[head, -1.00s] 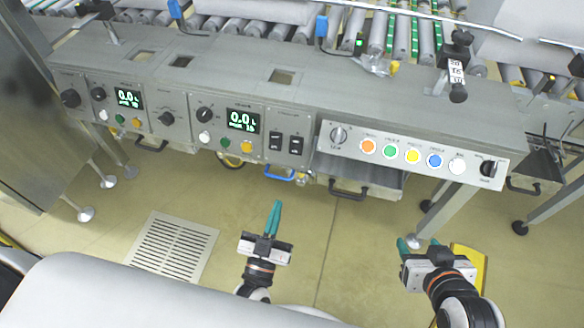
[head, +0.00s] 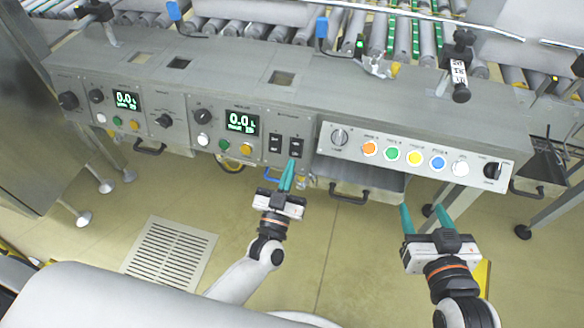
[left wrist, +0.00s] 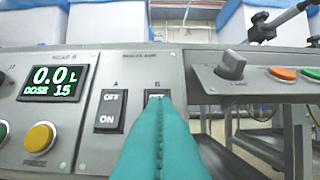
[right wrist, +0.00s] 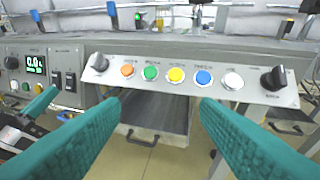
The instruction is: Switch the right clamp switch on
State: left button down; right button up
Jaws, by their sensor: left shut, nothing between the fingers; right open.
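Two black rocker switches sit side by side on the grey panel. The left one (head: 275,144) is fully in view, and in the left wrist view its rocker (left wrist: 110,110) reads OFF above and ON below. The right clamp switch (head: 295,146) is beside it; in the left wrist view only its top edge (left wrist: 156,93) shows above my fingers, so its setting is hidden. My left gripper (head: 288,166) is shut and empty, its tips just in front of this switch's lower part. I cannot tell whether they touch. My right gripper (head: 423,210) is open and empty, below the button panel.
A dose display (head: 240,124) with knobs and buttons is left of the switches.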

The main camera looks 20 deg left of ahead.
aim_at(296, 149)
pick_arm(q)
jog(key=shift+w+f+b, duration=0.25)
jog(key=shift+w+f, duration=0.05)
jog(key=shift+w, duration=0.3)
jog(key=shift+w+f+b, duration=0.2)
jog(key=shift+w+f, duration=0.1)
jog(key=shift+w, duration=0.3)
pick_arm(e)
jog(key=r+t, duration=0.2)
jog(key=r, duration=0.1)
jog(key=w+a+r+t+y, duration=0.1)
jog(key=shift+r, duration=0.25)
